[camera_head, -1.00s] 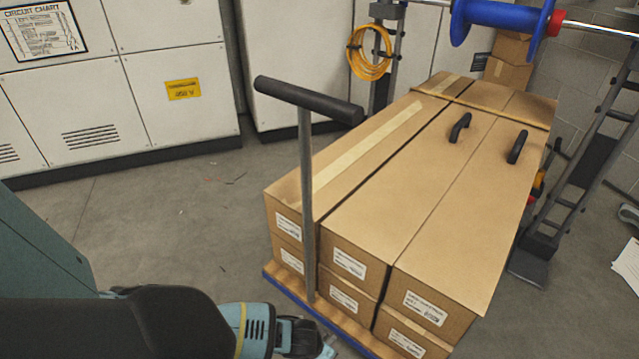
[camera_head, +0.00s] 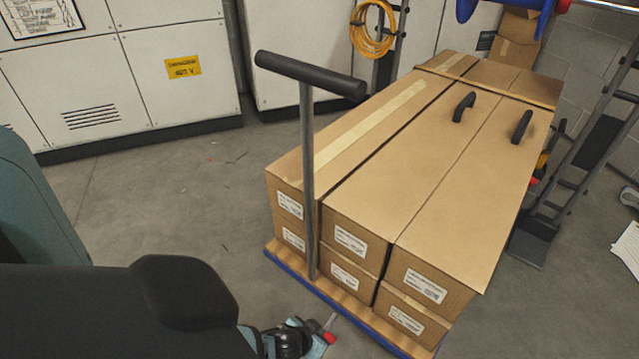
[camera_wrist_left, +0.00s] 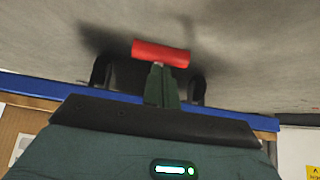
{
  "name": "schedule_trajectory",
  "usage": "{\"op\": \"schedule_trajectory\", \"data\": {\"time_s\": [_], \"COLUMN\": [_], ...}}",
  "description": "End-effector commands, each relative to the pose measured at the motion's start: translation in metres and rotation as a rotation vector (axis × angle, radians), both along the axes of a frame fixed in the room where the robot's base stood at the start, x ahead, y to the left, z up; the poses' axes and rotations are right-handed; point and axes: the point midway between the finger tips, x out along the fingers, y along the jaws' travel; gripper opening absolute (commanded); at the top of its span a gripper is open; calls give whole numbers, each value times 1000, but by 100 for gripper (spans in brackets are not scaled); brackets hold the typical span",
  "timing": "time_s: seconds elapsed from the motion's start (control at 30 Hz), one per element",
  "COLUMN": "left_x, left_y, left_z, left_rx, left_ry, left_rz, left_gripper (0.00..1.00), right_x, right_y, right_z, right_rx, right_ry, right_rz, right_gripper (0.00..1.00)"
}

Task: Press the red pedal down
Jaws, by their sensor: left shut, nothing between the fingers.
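The red pedal (camera_wrist_left: 161,53) is a short red bar near the floor in the left wrist view, beside the blue edge (camera_wrist_left: 36,85) of the cart. In the head view my left gripper (camera_head: 318,340) is low beside the pedal, partly cut off by the frame. My right gripper is not in view.
The cart's wooden deck (camera_head: 352,304) carries several long cardboard boxes (camera_head: 420,150). A T-shaped handle (camera_head: 309,85) rises at its near left corner. White cabinets (camera_head: 170,80) stand behind. A rack (camera_head: 590,150) is at right. The floor left of the cart (camera_head: 190,200) is clear.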

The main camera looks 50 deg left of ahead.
Motion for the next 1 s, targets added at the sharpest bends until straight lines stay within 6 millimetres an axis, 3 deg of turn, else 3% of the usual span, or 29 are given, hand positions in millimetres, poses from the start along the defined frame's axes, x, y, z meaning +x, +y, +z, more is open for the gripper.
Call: {"op": "schedule_trajectory", "data": {"time_s": [0.4,1.0], "left_x": [-1,-1], "left_y": [-1,-1], "left_z": [-14,-14], "left_rx": [-2,-2], "left_ry": [1,1], "left_rz": [0,0], "left_gripper": [0,0], "right_x": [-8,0], "right_y": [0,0], "right_z": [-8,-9], "right_rx": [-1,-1], "right_ry": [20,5], "right_rz": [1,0], "right_gripper": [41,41]}}
